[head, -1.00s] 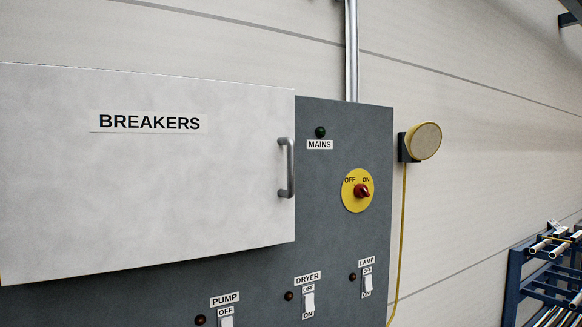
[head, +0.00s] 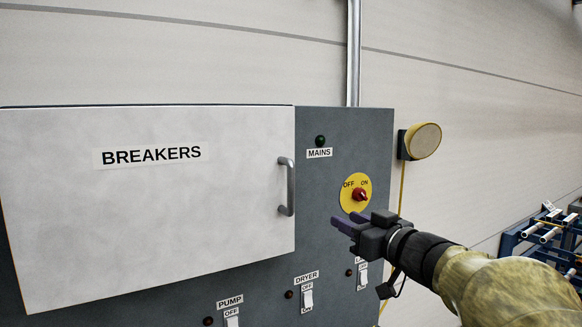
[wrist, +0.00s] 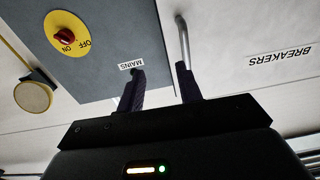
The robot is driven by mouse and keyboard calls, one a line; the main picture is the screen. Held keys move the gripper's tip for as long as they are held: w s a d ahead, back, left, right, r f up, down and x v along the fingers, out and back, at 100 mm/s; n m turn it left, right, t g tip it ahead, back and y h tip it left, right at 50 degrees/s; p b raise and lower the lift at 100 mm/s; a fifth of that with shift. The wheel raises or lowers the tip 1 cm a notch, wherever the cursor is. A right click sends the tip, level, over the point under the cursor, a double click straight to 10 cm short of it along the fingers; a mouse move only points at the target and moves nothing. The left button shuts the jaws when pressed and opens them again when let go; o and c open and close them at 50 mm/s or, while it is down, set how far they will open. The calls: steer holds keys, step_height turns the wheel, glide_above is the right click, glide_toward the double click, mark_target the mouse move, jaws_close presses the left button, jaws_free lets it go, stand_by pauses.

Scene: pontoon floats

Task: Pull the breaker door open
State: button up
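The white breaker door (head: 150,225), labelled BREAKERS, appears shut against the grey panel. It also shows in the wrist view (wrist: 250,65). Its grey metal bar handle (head: 290,187) stands upright near the door's right edge. My gripper (head: 346,219) is to the right of the handle, in front of the panel, and apart from it in the head view. In the wrist view my gripper (wrist: 160,68) has its two dark fingers spread with nothing between them. There the handle (wrist: 183,42) lies beyond the tip of the right-hand finger. Depth between them is hard to judge.
The yellow mains switch (head: 356,193) is just above my gripper. The dryer switch (head: 307,296) and pump switch (head: 231,318) sit low on the panel; my arm partly hides the lamp switch (head: 362,275). A round yellow lamp (head: 422,141) and a blue rack (head: 535,236) are right.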

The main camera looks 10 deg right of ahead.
mark_target(293, 188)
steer(key=s+r+y, duration=0.1)
steer(key=s+r+n+g+y, duration=0.1)
steer(key=r, duration=0.1)
steer(key=s+a+r+n+p, duration=0.1)
steer(key=shift+r+g+y, duration=0.25)
steer(key=shift+g+y, duration=0.05)
steer(key=shift+y, duration=0.1)
steer(key=shift+w, duration=0.1)
steer(key=p+x, duration=0.5)
steer(key=x, duration=1.2)
steer(key=shift+w+a+p, duration=0.15)
steer(key=shift+p, duration=0.25)
jaws_close()
